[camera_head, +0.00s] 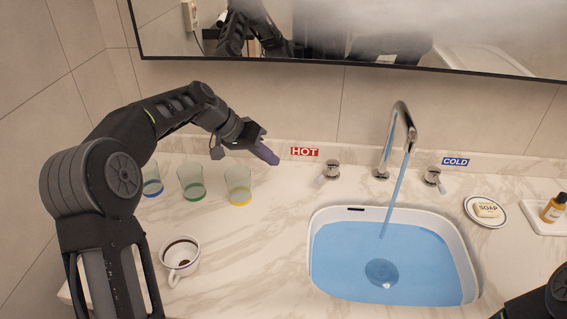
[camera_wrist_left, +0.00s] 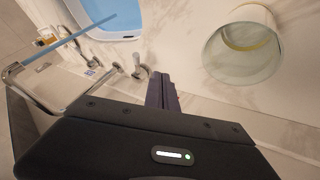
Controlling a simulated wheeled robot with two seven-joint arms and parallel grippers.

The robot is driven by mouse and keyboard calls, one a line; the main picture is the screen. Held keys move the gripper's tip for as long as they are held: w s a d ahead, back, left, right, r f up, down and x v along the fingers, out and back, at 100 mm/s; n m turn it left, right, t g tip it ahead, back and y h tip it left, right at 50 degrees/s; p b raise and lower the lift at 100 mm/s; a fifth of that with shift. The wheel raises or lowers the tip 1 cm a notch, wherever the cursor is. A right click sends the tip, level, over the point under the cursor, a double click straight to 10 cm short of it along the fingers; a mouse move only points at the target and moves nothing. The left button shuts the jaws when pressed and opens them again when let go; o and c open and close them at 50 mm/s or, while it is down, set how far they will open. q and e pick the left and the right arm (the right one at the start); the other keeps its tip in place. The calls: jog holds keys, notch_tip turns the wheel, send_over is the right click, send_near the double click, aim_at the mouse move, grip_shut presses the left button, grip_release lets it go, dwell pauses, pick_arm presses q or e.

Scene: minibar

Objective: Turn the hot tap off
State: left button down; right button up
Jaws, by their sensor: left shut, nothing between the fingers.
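The hot tap handle (camera_head: 328,172) is a chrome knob below the red HOT sign (camera_head: 304,152), left of the spout (camera_head: 395,140). A blue stream of water runs from the spout into the basin. The hot handle also shows in the left wrist view (camera_wrist_left: 140,72), just beyond my fingertips. My left gripper (camera_head: 268,156) is shut and empty, its purple fingers pointing right toward the handle with a gap between them. It also shows in the left wrist view (camera_wrist_left: 162,90). My right gripper is not visible; only a dark part of my right arm shows at the lower right.
The white basin (camera_head: 470,285) holds blue water. The cold handle (camera_head: 434,177) is right of the spout. Glasses (camera_head: 238,185) stand below my left forearm, and a cup (camera_head: 180,257) is nearer. A soap dish (camera_head: 485,211) and bottle (camera_head: 554,208) are at right. A mirror hangs above.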

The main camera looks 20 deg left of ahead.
aim_at(326, 174)
pick_arm(q)
jog(key=p+x, duration=0.1)
jog(key=x, duration=0.8)
jog(key=shift+s+p, duration=0.1)
jog(key=shift+p, duration=0.2)
jog(key=d, duration=0.2)
jog(key=d+p, duration=0.1)
jog(key=shift+d+r, duration=0.2)
jog(key=shift+r, duration=0.05)
jog(key=shift+d, duration=0.3)
jog(key=shift+d+f, duration=0.1)
jog(key=shift+d, duration=0.05)
jog(key=shift+s+d+n+t+y+b, duration=0.3)
jog(key=shift+d+n+b, duration=0.15)
jog(key=shift+d+n, duration=0.15)
jog(key=shift+n+t+y, duration=0.4)
jog(key=shift+n+y, duration=0.1)
jog(key=shift+n, duration=0.3)
jog(key=shift+s+d+b, duration=0.2)
jog(key=shift+d+b, duration=0.15)
jog(key=shift+d, duration=0.65)
jog(key=shift+s+d+b, duration=0.2)
jog(key=shift+d+b, duration=0.1)
jog(key=shift+d, duration=0.85)
